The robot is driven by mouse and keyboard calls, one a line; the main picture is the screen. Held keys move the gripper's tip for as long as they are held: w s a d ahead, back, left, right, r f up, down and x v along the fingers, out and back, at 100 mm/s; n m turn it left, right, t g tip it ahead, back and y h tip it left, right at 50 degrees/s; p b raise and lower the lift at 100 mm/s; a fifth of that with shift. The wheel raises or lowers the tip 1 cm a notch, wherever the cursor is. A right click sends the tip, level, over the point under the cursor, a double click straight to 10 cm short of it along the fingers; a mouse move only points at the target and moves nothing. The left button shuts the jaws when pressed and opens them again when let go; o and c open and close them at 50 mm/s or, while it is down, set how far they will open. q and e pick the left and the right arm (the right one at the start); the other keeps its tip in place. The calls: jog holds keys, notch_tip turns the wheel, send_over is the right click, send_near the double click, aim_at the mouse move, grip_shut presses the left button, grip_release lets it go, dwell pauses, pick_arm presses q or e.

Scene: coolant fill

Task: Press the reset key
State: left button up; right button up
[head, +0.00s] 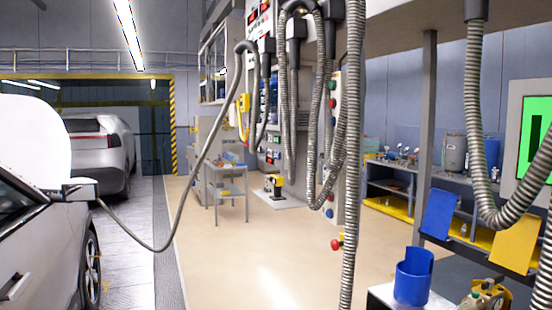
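I cannot tell which control is the reset key. A tall narrow control panel (337,78) stands right of centre with green, red and blue round buttons, partly hidden by hanging hoses. A red knob (337,244) shows lower down beside a hose. A grey cabinet (281,95) with small red displays or keys stands behind the hoses; its labels are too small to read. A green-lit screen (535,135) is at the right edge. Neither of my grippers shows in the head view.
Grey ribbed hoses (352,150) hang across the middle and right. One hose runs to a white car (40,235) at left. A trolley (230,185), a workbench (390,185) and a blue container (412,277) stand around.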

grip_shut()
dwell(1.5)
